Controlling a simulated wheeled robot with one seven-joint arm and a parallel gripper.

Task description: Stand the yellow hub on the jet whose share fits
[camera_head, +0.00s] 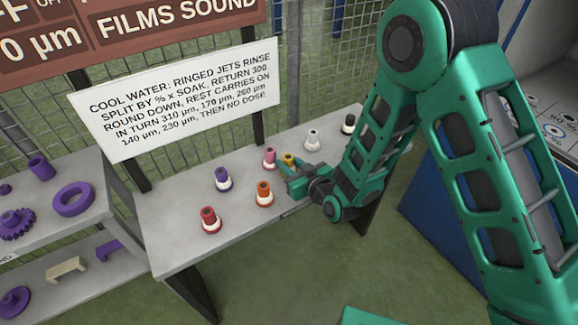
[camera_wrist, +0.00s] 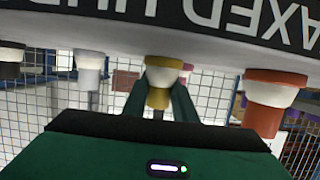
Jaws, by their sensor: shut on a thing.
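My gripper (camera_head: 293,170) is at the grey table (camera_head: 165,222), shut on the yellow hub (camera_head: 288,159). A black one (camera_head: 348,123) stands at the far right end. Orange (camera_wrist: 267,120) is near my gripper in the wrist view.
A white sign (camera_head: 180,95) about ringed jets and sizes in µm stands behind the table. A shelf (camera_head: 65,222) at left holds purple parts. A wire fence (camera_head: 330,60) runs behind. Bare table lies between red and orange.

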